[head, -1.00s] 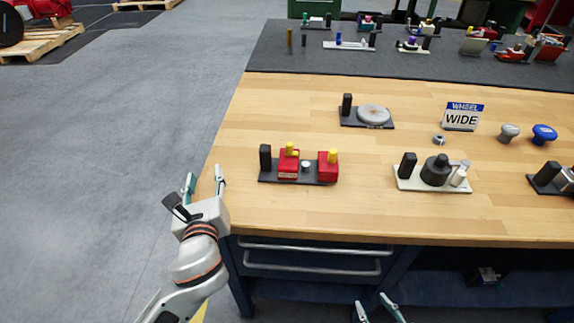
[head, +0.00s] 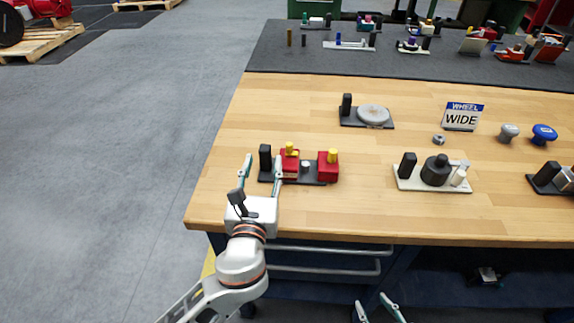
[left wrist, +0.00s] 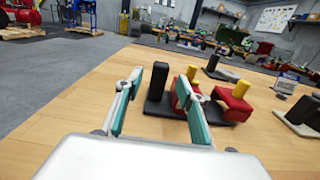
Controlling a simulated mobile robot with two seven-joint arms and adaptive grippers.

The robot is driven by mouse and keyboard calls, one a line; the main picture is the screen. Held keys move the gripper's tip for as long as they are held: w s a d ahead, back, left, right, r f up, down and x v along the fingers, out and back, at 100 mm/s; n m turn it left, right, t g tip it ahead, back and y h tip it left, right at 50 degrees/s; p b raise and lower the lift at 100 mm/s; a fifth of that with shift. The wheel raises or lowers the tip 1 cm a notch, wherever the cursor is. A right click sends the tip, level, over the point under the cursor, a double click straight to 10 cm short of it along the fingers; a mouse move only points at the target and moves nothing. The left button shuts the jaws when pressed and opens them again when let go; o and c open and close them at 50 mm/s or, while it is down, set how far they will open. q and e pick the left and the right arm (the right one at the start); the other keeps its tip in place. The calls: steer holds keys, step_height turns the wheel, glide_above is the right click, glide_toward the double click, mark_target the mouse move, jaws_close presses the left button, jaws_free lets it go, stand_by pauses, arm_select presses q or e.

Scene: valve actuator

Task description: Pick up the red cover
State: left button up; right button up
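Two red blocks with yellow knobs, a left one (head: 291,169) and a right one (head: 328,172), stand on a dark base plate (head: 308,181) near the table's front edge. Which is the red cover I cannot tell. Both also show in the left wrist view, the left one (left wrist: 179,100) partly hidden by a finger and the right one (left wrist: 234,106) clearer. My left gripper (head: 263,161) is open, its fingers pointing at the plate's left end. In the wrist view, the black upright block (left wrist: 157,90) shows between its fingers. My right gripper (head: 376,303) is open at the bottom edge.
A dark plate with a grey disc (head: 373,115) lies behind. Bare wood (head: 222,185) lies left of the red blocks.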

mark_target(264, 154)
arm_select(q)
steer(key=w, duration=0.5)
steer(key=shift+c, duration=0.4)
jaws_close()
steer(key=shift+r, duration=0.1)
step_height(264, 154, up, 9)
steer(key=shift+f, duration=4.1)
